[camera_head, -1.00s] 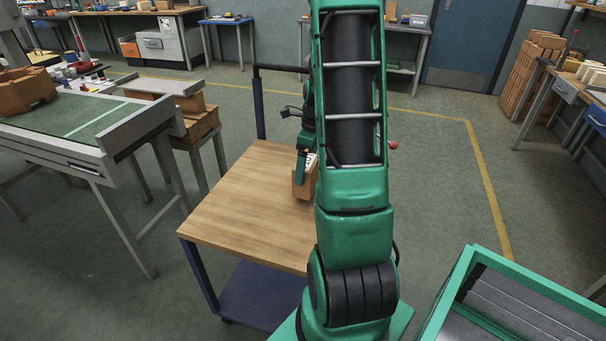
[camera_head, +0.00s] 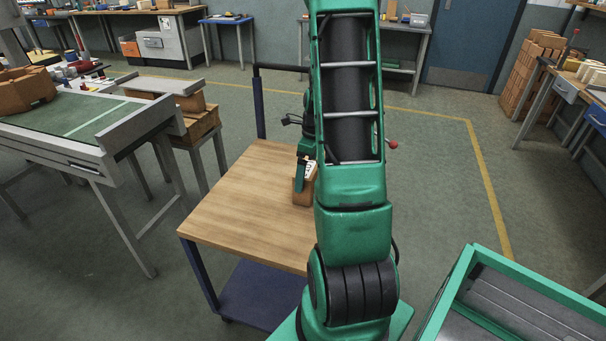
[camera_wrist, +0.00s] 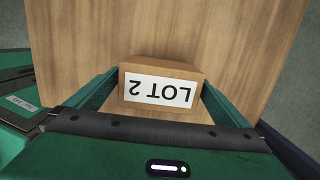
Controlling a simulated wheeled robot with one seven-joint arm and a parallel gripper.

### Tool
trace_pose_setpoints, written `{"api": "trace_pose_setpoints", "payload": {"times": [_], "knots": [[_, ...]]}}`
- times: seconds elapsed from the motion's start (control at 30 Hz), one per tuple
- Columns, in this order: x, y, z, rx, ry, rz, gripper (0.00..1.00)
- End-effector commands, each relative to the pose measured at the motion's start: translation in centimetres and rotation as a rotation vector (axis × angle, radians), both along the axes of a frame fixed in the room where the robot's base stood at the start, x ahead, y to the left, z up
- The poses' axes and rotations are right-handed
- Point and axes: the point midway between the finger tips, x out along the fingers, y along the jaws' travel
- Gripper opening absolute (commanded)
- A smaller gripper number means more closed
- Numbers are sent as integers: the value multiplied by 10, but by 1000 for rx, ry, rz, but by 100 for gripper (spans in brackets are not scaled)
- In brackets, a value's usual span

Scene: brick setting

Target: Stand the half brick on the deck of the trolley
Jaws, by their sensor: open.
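The half brick (camera_head: 304,190) is an orange-brown block on the wooden deck (camera_head: 240,205) of the trolley, near the deck's right edge and partly hidden by my arm. In the wrist view the half brick (camera_wrist: 165,70) shows a white label reading "LOT 2", upside down in the picture. My gripper (camera_wrist: 160,98) is open, with one green finger on each side of the half brick. The fingers look close to its sides; a narrow gap shows at the left, and contact at the right I cannot tell. In the head view my gripper (camera_head: 305,165) is mostly behind my arm.
The trolley has a dark handle (camera_head: 258,100) at the back and a lower blue shelf (camera_head: 262,295). A grey-green conveyor table (camera_head: 80,125) with bricks stands at left. A green-rimmed bin (camera_head: 470,262) is at front right. Most of the deck is clear.

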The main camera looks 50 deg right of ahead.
Motion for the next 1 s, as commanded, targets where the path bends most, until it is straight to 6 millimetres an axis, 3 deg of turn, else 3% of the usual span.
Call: {"api": "trace_pose_setpoints", "payload": {"times": [0.5,0.77,0.87,1.0], "knots": [[-10,-5,92,-2,-3,0,100],[-13,-5,115,-1,-1,4,100],[-16,2,122,-11,0,59,100],[-28,31,138,-41,5,281,100]]}}
